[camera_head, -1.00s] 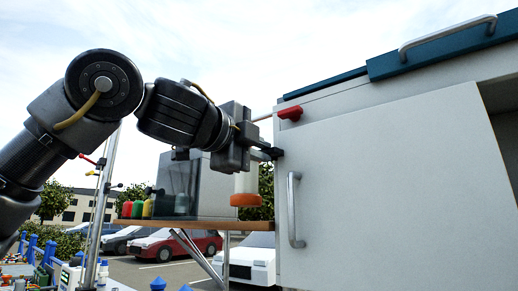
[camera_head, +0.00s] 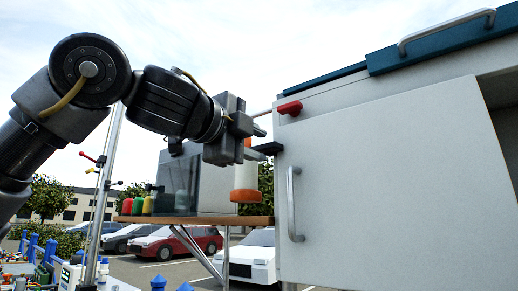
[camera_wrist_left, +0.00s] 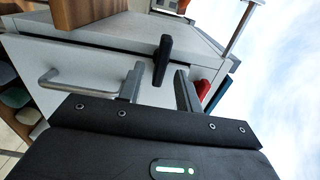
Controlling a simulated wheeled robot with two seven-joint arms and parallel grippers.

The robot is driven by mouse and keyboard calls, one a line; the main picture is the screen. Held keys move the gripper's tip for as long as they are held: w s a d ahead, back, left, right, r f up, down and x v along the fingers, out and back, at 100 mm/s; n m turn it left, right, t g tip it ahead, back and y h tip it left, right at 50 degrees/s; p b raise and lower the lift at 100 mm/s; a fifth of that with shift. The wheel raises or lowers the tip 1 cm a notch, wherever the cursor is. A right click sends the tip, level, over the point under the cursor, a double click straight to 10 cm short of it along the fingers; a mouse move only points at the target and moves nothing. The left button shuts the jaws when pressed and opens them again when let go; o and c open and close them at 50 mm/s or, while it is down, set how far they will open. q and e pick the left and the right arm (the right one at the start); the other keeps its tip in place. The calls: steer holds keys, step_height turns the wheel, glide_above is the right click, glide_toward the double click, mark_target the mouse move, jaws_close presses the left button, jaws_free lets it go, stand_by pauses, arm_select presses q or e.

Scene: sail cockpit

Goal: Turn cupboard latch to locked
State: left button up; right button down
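The cupboard (camera_head: 390,200) is a pale grey box with a metal bar handle (camera_head: 292,205) on its front. A black latch lever (camera_head: 269,148) is at its left edge in the head view, lying roughly level there. In the left wrist view the latch (camera_wrist_left: 162,60) stands just beyond the fingertips, between their lines. My left gripper (camera_head: 260,143) is open beside the latch. Both its fingers (camera_wrist_left: 158,82) show apart in the wrist view, with nothing held. Whether a finger touches the latch is unclear. My right gripper is in neither view.
A red handle (camera_head: 290,108) on a rod is just above the latch. A wooden shelf (camera_head: 222,221) with a glass-fronted box, coloured bottles (camera_head: 148,205) and a white-and-orange cylinder (camera_head: 245,185) is behind the gripper.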

arm_select(q)
steer(key=b+v, duration=0.3)
steer(key=v, duration=0.6)
steer(key=shift+s, duration=0.15)
steer(key=shift+a, duration=0.15)
